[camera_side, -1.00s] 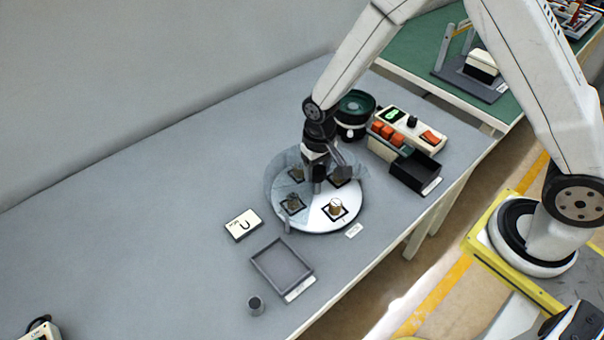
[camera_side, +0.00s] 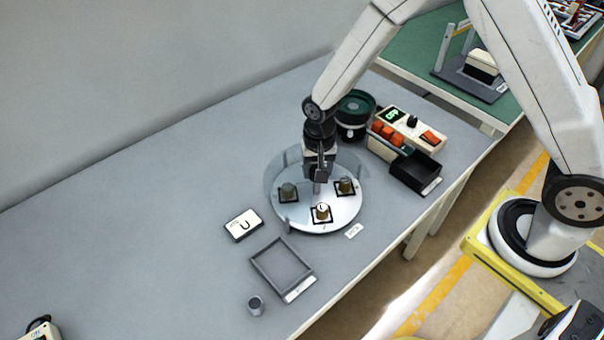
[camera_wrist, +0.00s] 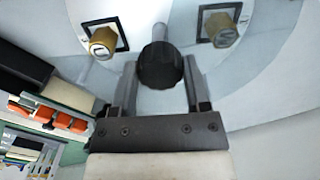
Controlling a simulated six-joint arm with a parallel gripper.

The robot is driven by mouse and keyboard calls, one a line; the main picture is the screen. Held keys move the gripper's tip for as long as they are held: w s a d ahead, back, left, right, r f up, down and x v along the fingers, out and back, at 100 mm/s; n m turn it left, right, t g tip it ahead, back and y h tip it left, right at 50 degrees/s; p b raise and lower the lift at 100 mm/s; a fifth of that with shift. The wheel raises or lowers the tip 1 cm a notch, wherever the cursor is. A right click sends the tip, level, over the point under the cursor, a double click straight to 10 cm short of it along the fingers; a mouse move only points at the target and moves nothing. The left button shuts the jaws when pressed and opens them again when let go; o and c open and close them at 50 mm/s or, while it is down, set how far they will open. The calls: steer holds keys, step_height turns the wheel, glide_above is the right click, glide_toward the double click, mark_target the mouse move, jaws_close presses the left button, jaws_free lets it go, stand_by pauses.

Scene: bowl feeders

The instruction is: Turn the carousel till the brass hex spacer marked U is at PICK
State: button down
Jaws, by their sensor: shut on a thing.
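The carousel (camera_side: 348,215) is a round pale disc with brass hex spacers in black square frames. My gripper (camera_side: 318,184) is over its middle, with its fingers (camera_wrist: 162,78) shut on the dark central knob (camera_wrist: 160,62). A front spacer (camera_side: 322,212) has a pale top and a mark I cannot read surely. Another spacer (camera_side: 288,191) is at the left and one (camera_side: 345,186) at the right. The PICK tag (camera_side: 354,230) lies at the disc's front right edge, right of the front spacer. The wrist view shows two spacers (camera_wrist: 103,42) (camera_wrist: 221,30); their letters are unclear.
A card marked U (camera_side: 243,225) lies left of the disc. A grey tray (camera_side: 262,273) and small grey cylinder (camera_side: 256,305) are in front. A black bin (camera_side: 416,171), control box (camera_side: 408,130) and green-topped feeder bowl (camera_side: 355,108) stand behind right.

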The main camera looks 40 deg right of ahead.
steer(key=shift+m, duration=5.7)
steer(key=shift+c, duration=0.3)
jaws_free()
steer(key=shift+r, duration=0.1)
steer(key=shift+r, duration=3.85)
